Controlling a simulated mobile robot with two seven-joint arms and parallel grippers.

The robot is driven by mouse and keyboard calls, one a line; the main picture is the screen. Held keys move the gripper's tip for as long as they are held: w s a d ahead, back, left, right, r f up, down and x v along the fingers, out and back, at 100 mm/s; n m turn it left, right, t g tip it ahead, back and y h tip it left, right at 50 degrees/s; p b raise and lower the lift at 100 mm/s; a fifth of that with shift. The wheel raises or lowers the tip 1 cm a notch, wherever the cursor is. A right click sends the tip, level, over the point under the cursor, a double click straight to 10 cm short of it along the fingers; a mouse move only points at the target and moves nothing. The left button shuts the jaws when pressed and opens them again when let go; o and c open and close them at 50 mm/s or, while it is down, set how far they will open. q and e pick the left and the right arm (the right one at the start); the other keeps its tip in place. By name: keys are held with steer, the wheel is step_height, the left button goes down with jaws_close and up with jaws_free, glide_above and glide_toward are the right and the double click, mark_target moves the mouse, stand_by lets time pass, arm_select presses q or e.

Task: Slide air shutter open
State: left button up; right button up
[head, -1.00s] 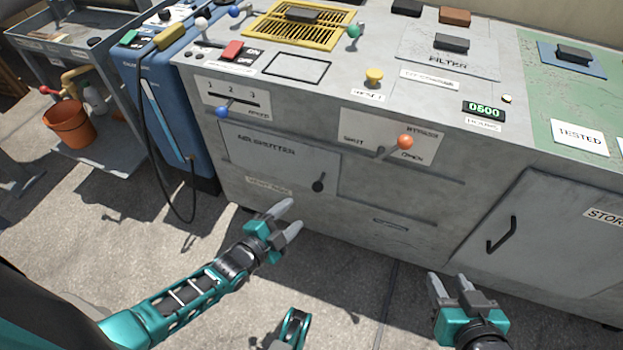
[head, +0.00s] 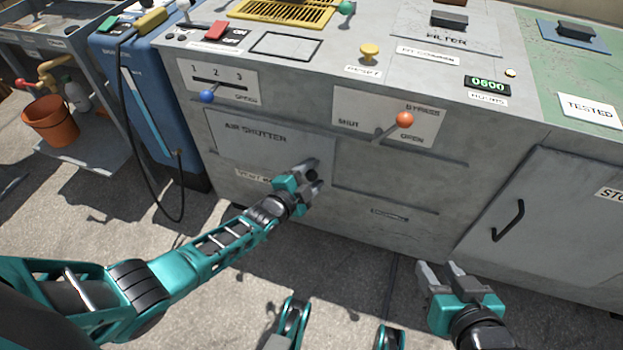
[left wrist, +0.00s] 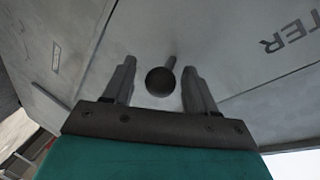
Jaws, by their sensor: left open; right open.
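The air shutter (head: 255,138) is a grey panel with its name printed on it, set in the front of the grey unit. Its dark round knob (left wrist: 160,81) sits on a short stem between the open fingers of my left gripper in the left wrist view. In the head view my left gripper (head: 310,172) is at the panel's lower right and largely hides the knob. I cannot tell whether the fingers touch it. My right gripper (head: 443,270) is open and empty, low in front of the unit.
Above the shutter are a blue-knobbed speed lever (head: 206,96) and an orange-knobbed bypass lever (head: 404,120). A storage door with a black handle (head: 508,220) is at right. A blue machine with a hanging black hose (head: 125,130) and an orange bucket (head: 50,122) are at left.

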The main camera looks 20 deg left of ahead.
arm_select(q)
steer(key=shift+w, duration=0.1)
steer(key=shift+c, duration=0.4)
jaws_close()
